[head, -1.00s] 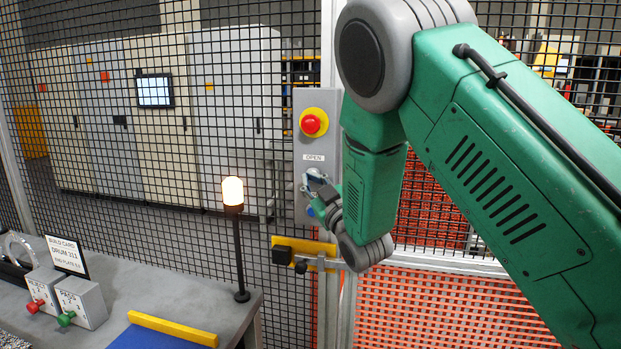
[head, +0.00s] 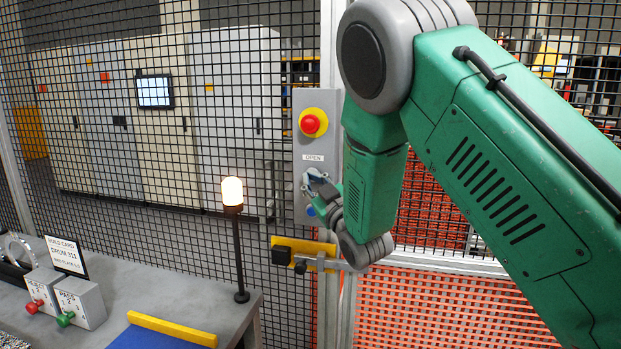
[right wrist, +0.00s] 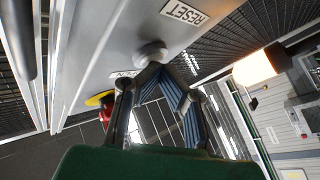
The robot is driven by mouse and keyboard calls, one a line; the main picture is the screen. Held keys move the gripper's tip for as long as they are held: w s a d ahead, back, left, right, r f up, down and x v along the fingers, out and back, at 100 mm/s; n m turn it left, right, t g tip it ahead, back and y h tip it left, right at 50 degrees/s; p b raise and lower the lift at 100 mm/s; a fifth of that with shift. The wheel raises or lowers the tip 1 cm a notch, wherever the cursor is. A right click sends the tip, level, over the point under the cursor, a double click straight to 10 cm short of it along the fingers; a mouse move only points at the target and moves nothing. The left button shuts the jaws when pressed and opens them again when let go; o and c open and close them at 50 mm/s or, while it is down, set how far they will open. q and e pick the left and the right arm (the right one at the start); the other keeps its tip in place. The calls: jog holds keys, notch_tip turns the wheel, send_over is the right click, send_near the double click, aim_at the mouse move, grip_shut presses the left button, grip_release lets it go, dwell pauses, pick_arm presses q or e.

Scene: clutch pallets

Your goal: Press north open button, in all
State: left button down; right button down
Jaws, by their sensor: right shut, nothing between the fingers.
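The grey control box (head: 303,240) is mounted on the fence post, with a red mushroom button on a yellow disc (head: 312,122) at its top. An OPEN label (head: 313,157) sits below that. My right gripper (head: 311,178) is shut and empty, just under the label, in front of a pale round button. In the right wrist view the shut fingertips (right wrist: 157,68) are at the pale button (right wrist: 151,53); whether they touch it I cannot tell. A blue button (head: 310,211) shows lower on the box. A RESET label (right wrist: 185,12) shows in the right wrist view. My left gripper is out of view.
A yellow gate latch (head: 303,250) sits just below the box. Black mesh fencing surrounds it.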

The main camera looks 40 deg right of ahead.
jog(key=shift+s+a, duration=0.45)
jog(key=shift+a, duration=0.2)
jog(key=s+a, duration=0.1)
jog(key=a, duration=0.1)
jog(key=s+a, duration=0.2)
jog(key=shift+s+b, duration=0.1)
jog(key=shift+b, duration=0.25)
jog(key=shift+d, duration=0.1)
dwell(0.6)
